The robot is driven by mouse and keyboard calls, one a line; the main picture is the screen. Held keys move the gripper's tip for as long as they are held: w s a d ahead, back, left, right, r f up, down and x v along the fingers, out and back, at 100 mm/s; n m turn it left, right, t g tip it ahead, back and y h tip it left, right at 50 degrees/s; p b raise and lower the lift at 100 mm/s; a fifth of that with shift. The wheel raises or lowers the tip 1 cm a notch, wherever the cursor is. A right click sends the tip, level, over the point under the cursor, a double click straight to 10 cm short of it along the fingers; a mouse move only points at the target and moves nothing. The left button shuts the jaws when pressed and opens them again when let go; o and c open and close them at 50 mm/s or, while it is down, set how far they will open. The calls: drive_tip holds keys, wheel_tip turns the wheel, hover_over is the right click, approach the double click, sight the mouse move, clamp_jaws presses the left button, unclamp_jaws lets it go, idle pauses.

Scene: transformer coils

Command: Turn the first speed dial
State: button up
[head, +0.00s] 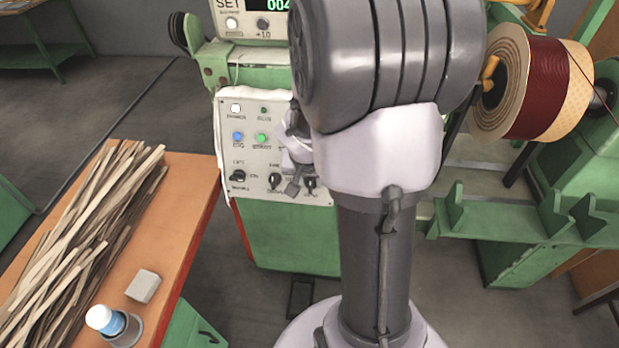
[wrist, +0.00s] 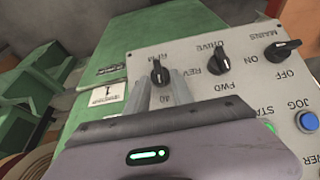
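The speed dial, a black knob labelled RPM (wrist: 158,72), sits on the grey control panel and also shows at the panel's lower right in the head view (head: 310,183). My gripper (wrist: 160,80) points at this dial in the wrist view, with a gap between its two grey fingers. The fingertips are close to the knob's lower end, one to each side of it in the picture; I cannot tell whether they touch it. In the head view my gripper (head: 294,187) is partly hidden by my arm, in front of the panel.
The control panel (head: 222,128) also carries the DRIVE knob (wrist: 219,62), the MAINS knob (wrist: 283,50), a blue JOG button (wrist: 307,121) and a green button (head: 261,139). An orange table (head: 190,178) with wooden strips is at left. A red wire spool (head: 546,88) is at right.

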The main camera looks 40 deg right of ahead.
clamp_jaws()
drive_tip(key=shift+s+a, duration=0.1)
drive_tip(key=shift+s, duration=0.05)
